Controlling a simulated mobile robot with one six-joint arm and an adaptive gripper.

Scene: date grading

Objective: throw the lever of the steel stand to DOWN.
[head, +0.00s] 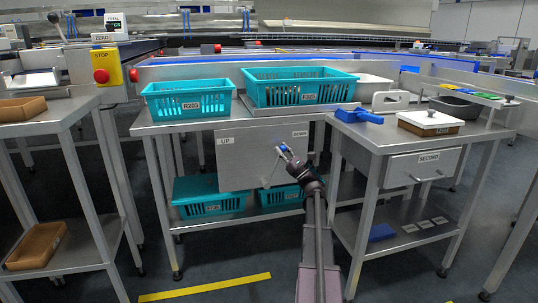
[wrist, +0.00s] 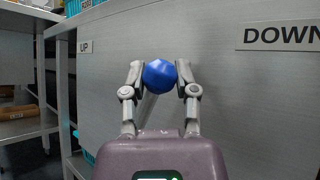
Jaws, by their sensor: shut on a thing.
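The steel stand's grey panel (head: 234,160) carries an UP label (head: 226,141) at its left and a DOWN label (head: 300,134) at its right. The lever's blue ball knob (wrist: 159,75) sits between my gripper's fingertips (wrist: 160,72) in the wrist view, with both fingers against its sides. In the head view my gripper (head: 288,156) is at the panel's right part, below the DOWN label. The lever's rod (head: 271,174) shows partly, slanting from low on the panel up towards the knob. Its lower end is hard to make out.
Teal crates (head: 300,92) stand on the table top above the panel, with more teal crates (head: 209,203) on the shelf below. A table with a SECOND drawer (head: 425,166) stands close on the right. Open floor with a yellow line (head: 205,287) lies in front.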

